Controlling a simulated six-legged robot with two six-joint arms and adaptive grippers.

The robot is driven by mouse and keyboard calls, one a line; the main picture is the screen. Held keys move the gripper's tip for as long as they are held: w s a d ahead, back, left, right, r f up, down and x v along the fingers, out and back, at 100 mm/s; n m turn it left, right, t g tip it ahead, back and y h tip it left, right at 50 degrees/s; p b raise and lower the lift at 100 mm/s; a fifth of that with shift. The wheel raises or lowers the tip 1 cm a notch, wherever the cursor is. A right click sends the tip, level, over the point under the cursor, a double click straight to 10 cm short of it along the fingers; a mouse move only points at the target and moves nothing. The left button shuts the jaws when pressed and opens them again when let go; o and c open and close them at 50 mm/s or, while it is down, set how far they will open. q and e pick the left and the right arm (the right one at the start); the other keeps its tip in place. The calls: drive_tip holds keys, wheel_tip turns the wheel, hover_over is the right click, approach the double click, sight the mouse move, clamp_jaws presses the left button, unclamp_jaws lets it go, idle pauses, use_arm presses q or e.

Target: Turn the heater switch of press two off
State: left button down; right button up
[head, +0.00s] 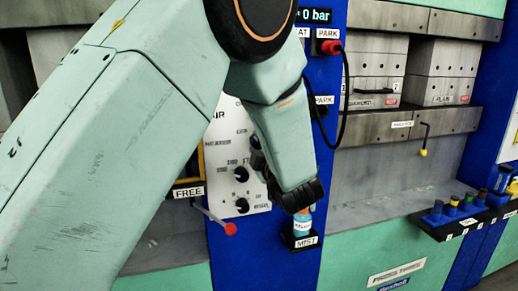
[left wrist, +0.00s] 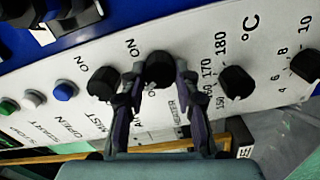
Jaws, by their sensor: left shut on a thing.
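My left arm crosses the head view from the left and hides much of the white control panel (head: 225,125). My left gripper (left wrist: 158,72) has its two fingers on either side of a black knob, the heater switch (left wrist: 160,66), and is shut on it. The word HEATER is printed beside this knob, with ON at its other side. The MIST knob (left wrist: 102,82) stands just left of the gripper in the left wrist view. My right gripper is not in view.
A mist bottle (head: 302,224) stands below my wrist. A red-tipped lever (head: 230,228) and a rack of coloured-topped items (head: 440,227) are nearby.

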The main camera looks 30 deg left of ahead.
use_arm(q)
drive_tip(key=shift+w+r, duration=0.15)
drive_tip(key=shift+r, duration=0.15)
drive_tip(key=c, duration=1.3)
unclamp_jaws()
drive_tip(key=o, duration=0.3)
drive_tip(key=shift+w+a+f, duration=0.1)
drive_tip(key=shift+w+f, duration=0.05)
drive_tip(key=shift+f, duration=0.15)
drive_tip(key=shift+s, duration=0.2)
